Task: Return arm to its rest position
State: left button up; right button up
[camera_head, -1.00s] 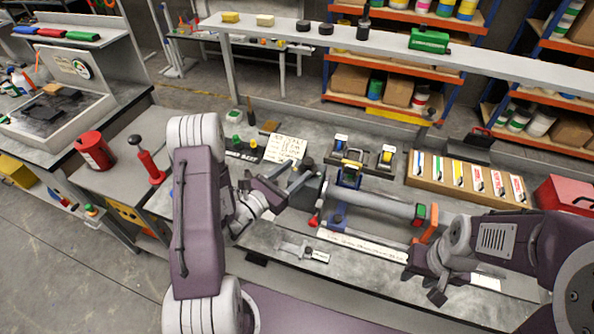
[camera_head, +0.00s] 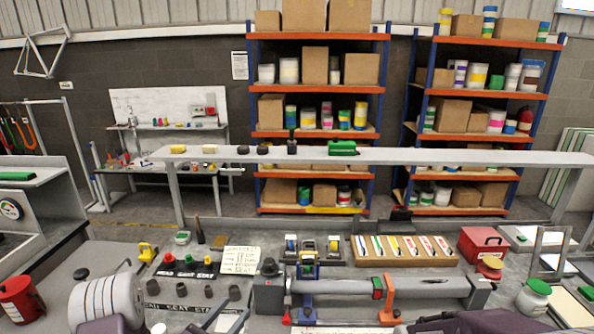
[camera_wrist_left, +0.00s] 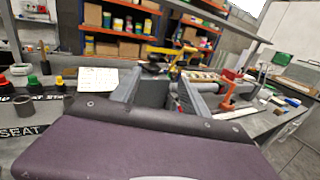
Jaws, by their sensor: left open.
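My left gripper (camera_wrist_left: 158,84) shows in the left wrist view, with its two grey fingers spread apart beyond my purple arm link. It holds nothing that I can see. A dark grey block shows behind the gap between the fingers. In the head view, my left arm's pale rounded joint is at the lower left. Part of a purple arm link shows at the bottom edge, right of centre. My right gripper is outside both current views.
A grey tube (camera_head: 340,286) lies across the bench fixture with an orange clamp (camera_head: 389,300). Behind it are a marker tray (camera_head: 405,262) and a red box (camera_head: 484,246). A long shelf (camera_head: 400,155) crosses above the bench. A red can (camera_head: 20,299) stands at left.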

pick_arm(q)
jog(key=s+d+r+m+g+h, duration=0.3)
jog(key=d+r+m+g+h, duration=0.2)
jog(key=d+r+m+h, duration=0.45)
jog(key=s+d+f+m+g+y, duration=0.1)
jog(key=s+d+m+g, duration=0.4)
jog(key=s, duration=0.3)
jog(key=s+d+m+g+y, duration=0.1)
jog(key=s+d+m+g, duration=0.3)
jog(key=s+d+g, duration=0.25)
jog(key=s+a+f+m+g+y+b, duration=0.1)
jog(key=s+a+f+m+g+y, duration=0.3)
jog(key=s+a+f+m+y, duration=0.4)
jog(key=w+a+f+m+t+y, duration=0.2)
jog(key=w+a+y, duration=0.1)
jog(key=a, duration=0.3)
jog(key=w+a+f+m+t+y, duration=0.2)
jog(key=w+a+f+t+y, duration=0.1)
jog(key=a, duration=0.4)
jog(key=shift+w+a+f+y, duration=0.25)
jog(key=shift+w+a+y, duration=0.05)
jog(key=shift+w+y, duration=0.4)
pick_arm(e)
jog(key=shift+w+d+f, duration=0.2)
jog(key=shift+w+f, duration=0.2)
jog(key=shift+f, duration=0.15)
